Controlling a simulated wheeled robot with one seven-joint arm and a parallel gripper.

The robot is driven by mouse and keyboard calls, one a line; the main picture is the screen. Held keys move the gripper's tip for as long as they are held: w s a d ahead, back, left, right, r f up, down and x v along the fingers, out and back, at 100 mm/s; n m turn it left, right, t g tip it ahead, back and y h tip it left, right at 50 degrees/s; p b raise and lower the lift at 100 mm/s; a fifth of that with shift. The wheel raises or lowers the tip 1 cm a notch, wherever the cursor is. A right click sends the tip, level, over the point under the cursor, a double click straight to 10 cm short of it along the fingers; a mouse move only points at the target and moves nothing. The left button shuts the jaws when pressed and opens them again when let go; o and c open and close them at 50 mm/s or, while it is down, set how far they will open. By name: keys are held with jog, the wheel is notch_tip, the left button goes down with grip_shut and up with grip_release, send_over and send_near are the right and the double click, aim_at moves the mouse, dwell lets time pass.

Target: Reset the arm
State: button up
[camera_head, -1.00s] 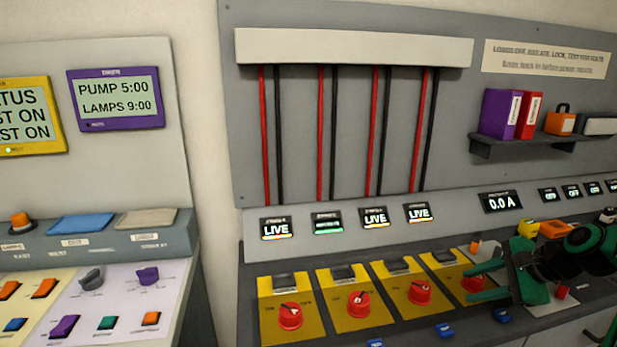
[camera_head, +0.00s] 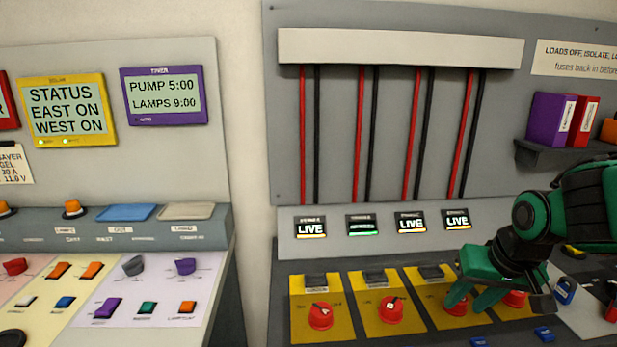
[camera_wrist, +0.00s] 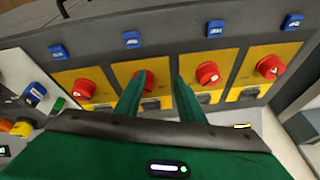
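My gripper (camera_head: 470,298) has green fingers and hangs over the right part of the row of red rotary switches in the head view. In the wrist view my gripper (camera_wrist: 164,78) has its two fingers apart with nothing held between them. One finger overlaps a red switch (camera_wrist: 140,76); I cannot tell whether it touches. In the head view the fingers partly hide the third red switch (camera_head: 456,305) and the fourth red switch (camera_head: 515,299). The first red switch (camera_head: 320,315) and second red switch (camera_head: 390,310) stand clear to the left.
Displays above the switches include a LIVE display (camera_head: 310,228) and a green-lit one (camera_head: 361,226). Blue pieces (camera_head: 544,334) lie along the panel's front edge. A shelf (camera_head: 560,152) holds binders at right. A control desk (camera_head: 160,290) stands at left, past a gap.

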jog(key=s+d+m+g, duration=0.2)
jog(key=s+d, duration=0.3)
jog(key=s, duration=0.4)
jog(key=s+d+m+g, duration=0.2)
jog(key=s+d, duration=0.3)
jog(key=s, duration=0.4)
jog(key=shift+f+g, duration=0.25)
jog(key=shift+g, duration=0.05)
jog(key=shift+w+f, duration=0.25)
jog(key=shift+w, duration=0.4)
